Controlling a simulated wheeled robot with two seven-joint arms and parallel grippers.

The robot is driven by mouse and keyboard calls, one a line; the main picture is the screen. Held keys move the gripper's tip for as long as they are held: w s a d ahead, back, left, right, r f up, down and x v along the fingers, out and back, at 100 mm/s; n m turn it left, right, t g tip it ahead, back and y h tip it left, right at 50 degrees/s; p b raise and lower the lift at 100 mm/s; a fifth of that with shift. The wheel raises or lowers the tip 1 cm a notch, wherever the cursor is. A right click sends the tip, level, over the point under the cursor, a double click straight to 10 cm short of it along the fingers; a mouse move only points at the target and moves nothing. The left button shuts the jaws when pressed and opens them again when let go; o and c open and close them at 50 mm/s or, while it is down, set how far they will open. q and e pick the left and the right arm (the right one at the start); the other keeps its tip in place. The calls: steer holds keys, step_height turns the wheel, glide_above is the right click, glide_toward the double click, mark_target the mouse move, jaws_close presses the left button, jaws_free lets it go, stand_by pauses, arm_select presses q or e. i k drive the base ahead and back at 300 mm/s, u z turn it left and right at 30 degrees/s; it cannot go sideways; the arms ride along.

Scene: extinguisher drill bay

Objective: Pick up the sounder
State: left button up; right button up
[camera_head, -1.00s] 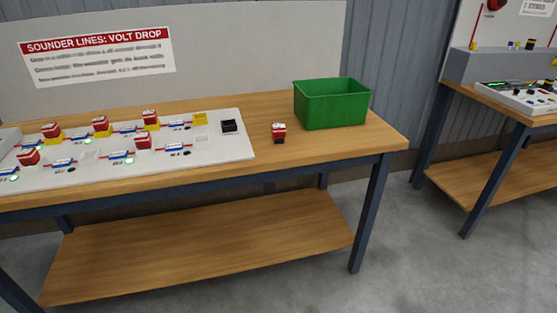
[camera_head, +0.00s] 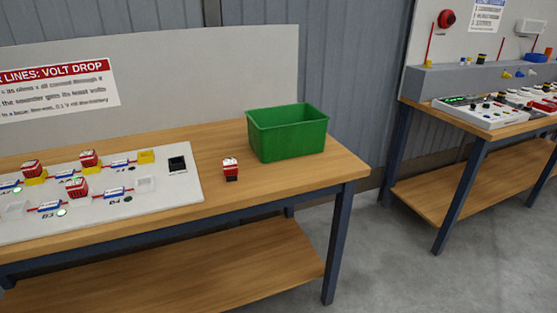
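A small red and white sounder with a dark base (camera_head: 231,169) stands alone on the wooden bench top, between the white board and the green bin. More red and white sounders of the same look sit on the white board, one at the back (camera_head: 89,159), one further left (camera_head: 32,169) and one nearer the front (camera_head: 77,187). Neither of my grippers shows in the head view.
A green bin (camera_head: 288,136) stands at the bench's back right. The white board (camera_head: 165,199) carries blue parts, yellow blocks and a black square socket (camera_head: 178,164). The bench's right end (camera_head: 343,172) is bare. A second bench (camera_head: 478,133) stands at right, across open grey floor.

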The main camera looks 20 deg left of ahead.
mark_target(230, 166)
steer(key=u, duration=0.15)
steer(key=i, duration=0.8)
steer(key=u, duration=0.55)
